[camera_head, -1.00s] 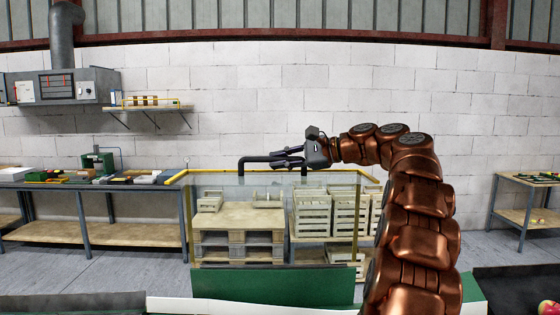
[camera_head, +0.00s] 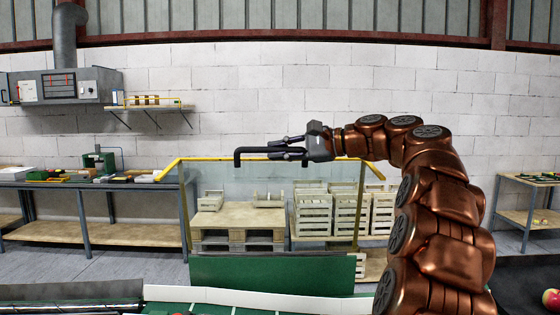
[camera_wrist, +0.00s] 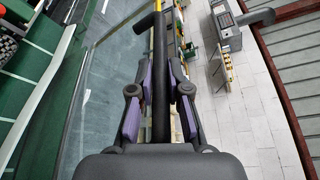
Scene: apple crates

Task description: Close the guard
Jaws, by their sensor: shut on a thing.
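The guard is a clear panel (camera_head: 235,185) with a yellow top rail (camera_head: 220,159) and a green lower panel (camera_head: 270,276). It stands upright in front of the pallet and crates. A black bar handle (camera_head: 238,155) sits at the top rail. My gripper (camera_head: 285,151) reaches in from the right and is shut on this handle. In the wrist view the dark handle bar (camera_wrist: 160,95) runs between the two purple-padded fingers, with the clear panel (camera_wrist: 115,70) on its left.
Behind the guard are a pallet stack (camera_head: 238,215) and slatted crates (camera_head: 313,213). A white-edged green conveyor (camera_head: 225,297) lies in front. A workbench (camera_head: 85,185) stands at left and a small table (camera_head: 530,180) at right. An apple (camera_head: 551,299) shows at lower right.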

